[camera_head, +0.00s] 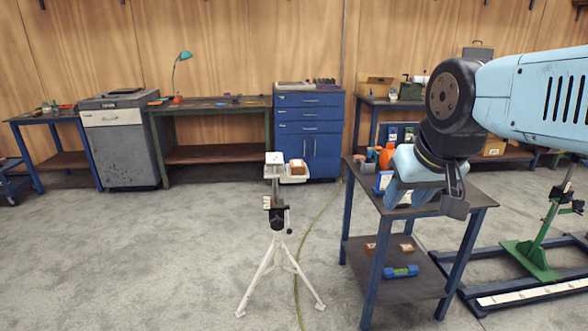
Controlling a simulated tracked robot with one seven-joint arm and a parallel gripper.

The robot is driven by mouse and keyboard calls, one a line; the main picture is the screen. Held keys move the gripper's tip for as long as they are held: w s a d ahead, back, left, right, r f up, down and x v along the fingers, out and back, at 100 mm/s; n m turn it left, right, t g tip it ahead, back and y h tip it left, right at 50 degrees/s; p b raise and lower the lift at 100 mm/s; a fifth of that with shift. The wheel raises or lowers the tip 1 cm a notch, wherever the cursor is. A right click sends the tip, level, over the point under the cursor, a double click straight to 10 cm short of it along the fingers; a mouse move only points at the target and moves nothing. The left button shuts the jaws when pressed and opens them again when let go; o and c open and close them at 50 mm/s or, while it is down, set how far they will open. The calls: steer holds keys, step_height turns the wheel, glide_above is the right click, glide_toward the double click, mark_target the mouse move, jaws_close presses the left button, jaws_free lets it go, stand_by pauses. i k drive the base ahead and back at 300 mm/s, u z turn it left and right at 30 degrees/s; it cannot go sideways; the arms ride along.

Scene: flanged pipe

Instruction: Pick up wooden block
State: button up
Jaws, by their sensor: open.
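A small brown block-like thing (297,169) sits in a white tray (293,179) beside the top of a white tripod (276,240). It could be the wooden block. Small brown pieces (406,248) also lie on the lower shelf of the blue-legged table; they are too small to tell if they are wooden blocks. My gripper (412,203) hangs over the top of this table (470,191), at the right, well apart from the tripod. It is open, and I see nothing held in it. My wrist and arm hide part of the tabletop.
An orange container (387,155) stands on the table behind my gripper. A blue object (401,271) lies on its lower shelf. A green stand (533,255) is at the right. A yellowish cable (308,237) crosses the floor behind the tripod.

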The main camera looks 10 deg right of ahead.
mark_target(296, 167)
steer(key=u, duration=0.9)
steer(key=i, duration=0.1)
steer(key=z, duration=2.75)
steer(key=k, duration=0.75)
steer(key=u, duration=1.25)
steer(key=i, duration=0.85)
steer(key=u, duration=0.05)
